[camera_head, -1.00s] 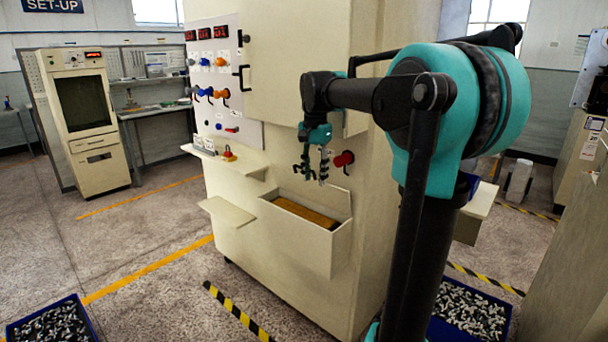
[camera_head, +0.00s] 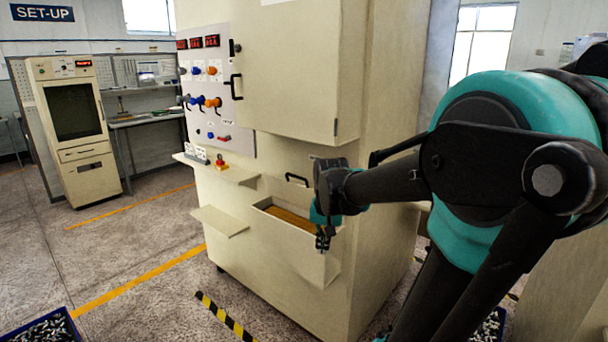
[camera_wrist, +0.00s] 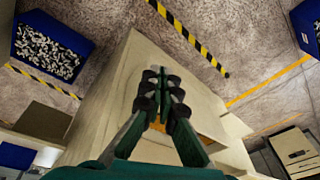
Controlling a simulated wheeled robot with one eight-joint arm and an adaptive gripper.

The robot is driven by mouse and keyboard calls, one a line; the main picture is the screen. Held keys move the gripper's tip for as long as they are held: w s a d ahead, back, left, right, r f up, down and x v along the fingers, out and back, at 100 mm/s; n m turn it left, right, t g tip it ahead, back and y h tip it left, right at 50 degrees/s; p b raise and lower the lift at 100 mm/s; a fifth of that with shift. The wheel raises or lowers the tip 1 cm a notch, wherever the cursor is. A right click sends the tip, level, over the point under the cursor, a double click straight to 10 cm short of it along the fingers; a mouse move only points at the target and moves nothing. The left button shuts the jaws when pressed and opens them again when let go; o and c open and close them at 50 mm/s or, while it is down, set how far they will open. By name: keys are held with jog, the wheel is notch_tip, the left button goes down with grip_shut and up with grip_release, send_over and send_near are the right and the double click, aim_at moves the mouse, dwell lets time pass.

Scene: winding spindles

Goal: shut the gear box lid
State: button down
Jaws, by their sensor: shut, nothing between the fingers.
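The open gear box (camera_head: 290,240) is a cream bin on the front of the machine, with a brown-orange inside. A cream panel with a dark arched handle (camera_head: 297,180) stands upright at its back edge; it looks like the raised lid. My gripper (camera_head: 323,240) is shut and empty, pointing down at the right front of the box in the head view. I cannot tell whether it touches the wall. In the wrist view, my gripper's closed fingertips (camera_wrist: 161,78) lie over the cream machine, and some orange interior shows between the finger bases. My wrist hides the box's right rear.
A cream shelf (camera_head: 220,220) juts out left of the box, with a higher ledge (camera_head: 215,168) bearing a red button. The closed upper cabinet (camera_head: 290,70) is above. Blue bins of metal parts (camera_head: 42,328) stand on the floor.

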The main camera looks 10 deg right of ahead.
jog(key=s+d+f+n+t, duration=0.1)
jog(key=s+f+n, duration=0.1)
jog(key=s+f, duration=0.45)
jog(key=w+a+r+m+t+h, duration=0.1)
jog(key=w+a+r+m+h, duration=0.15)
jog(key=w+r, duration=0.7)
jog(key=w+a+r+m+t+h, duration=0.1)
jog(key=w+a+r+m+h, duration=0.15)
jog(key=w+r, duration=0.65)
jog(key=w+a+r+m+t+h, duration=0.1)
jog(key=w+a+r+m+h, duration=0.3)
jog(key=w, duration=0.9)
jog(key=w+d+f, duration=0.1)
jog(key=d+f, duration=0.1)
jog(key=w+d+f+y, duration=0.1)
jog(key=w+d, duration=0.1)
jog(key=d, duration=0.1)
jog(key=w+d+f+n+y, duration=0.1)
jog(key=w+d+f, duration=0.1)
jog(key=shift+d+f, duration=0.35)
jog(key=shift+d, duration=0.05)
jog(key=shift+a, duration=0.1)
